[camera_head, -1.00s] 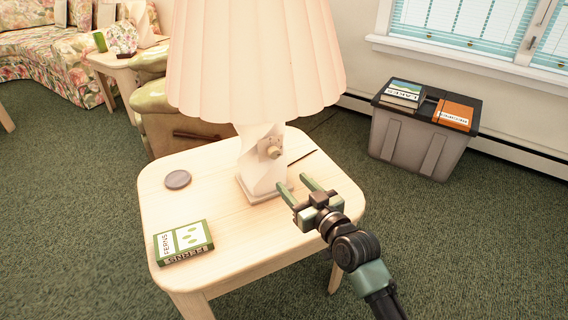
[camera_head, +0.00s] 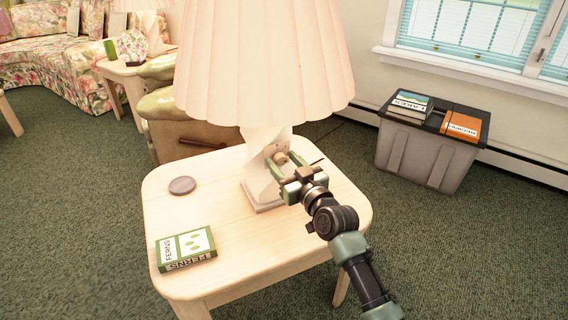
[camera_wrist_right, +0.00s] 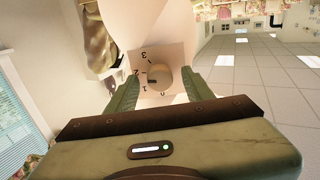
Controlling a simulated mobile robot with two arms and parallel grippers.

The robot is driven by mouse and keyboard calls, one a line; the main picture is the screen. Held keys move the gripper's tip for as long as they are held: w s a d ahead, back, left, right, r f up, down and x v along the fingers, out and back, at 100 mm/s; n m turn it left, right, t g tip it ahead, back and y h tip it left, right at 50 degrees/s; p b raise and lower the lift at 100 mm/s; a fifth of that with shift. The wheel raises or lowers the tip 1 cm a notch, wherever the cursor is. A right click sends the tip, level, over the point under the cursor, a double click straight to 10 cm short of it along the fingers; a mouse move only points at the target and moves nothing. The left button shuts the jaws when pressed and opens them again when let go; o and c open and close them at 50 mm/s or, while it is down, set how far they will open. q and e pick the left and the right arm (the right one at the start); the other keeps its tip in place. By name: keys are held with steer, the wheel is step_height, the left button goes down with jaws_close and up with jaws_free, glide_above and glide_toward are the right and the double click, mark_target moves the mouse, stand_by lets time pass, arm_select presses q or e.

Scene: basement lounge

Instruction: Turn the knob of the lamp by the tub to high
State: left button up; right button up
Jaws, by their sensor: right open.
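The lamp (camera_head: 262,65) has a pleated cream shade and a pale twisted base, and stands on a light wooden side table (camera_head: 225,270). Its round tan knob (camera_head: 281,158) faces my right arm. In the right wrist view the knob (camera_wrist_right: 161,76) sits on a plate (camera_wrist_right: 172,58) marked 0, 1, 2 and 3. A small dark mark shows on the knob's side towards the 1 and 2; its exact setting is unclear. My right gripper (camera_head: 284,163) is open, its fingers on either side of the knob; contact cannot be told. My left gripper is out of view.
A green FERNS book (camera_head: 184,246) and a grey disc (camera_head: 181,185) lie on the table. A grey tub (camera_head: 420,153) with two books on its dark lid stands by the wall at right. An armchair (camera_head: 185,130) is behind the table.

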jaws_close()
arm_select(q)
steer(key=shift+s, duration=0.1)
arm_select(e)
steer(key=shift+m+p, duration=0.4)
steer(key=shift+m, duration=0.3)
steer(key=m+p, duration=0.1)
steer(key=m, duration=0.3)
arm_select(q)
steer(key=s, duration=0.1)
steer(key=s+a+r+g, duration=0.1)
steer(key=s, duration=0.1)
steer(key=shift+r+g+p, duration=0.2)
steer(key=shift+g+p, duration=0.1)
steer(key=shift+p, duration=0.1)
arm_select(e)
steer(key=m, duration=0.4)
steer(key=shift+f+t, duration=0.15)
steer(key=shift+t, duration=0.15)
steer(key=shift+m, duration=0.5)
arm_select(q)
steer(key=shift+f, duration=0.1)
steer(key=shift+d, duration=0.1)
arm_select(e)
jaws_free()
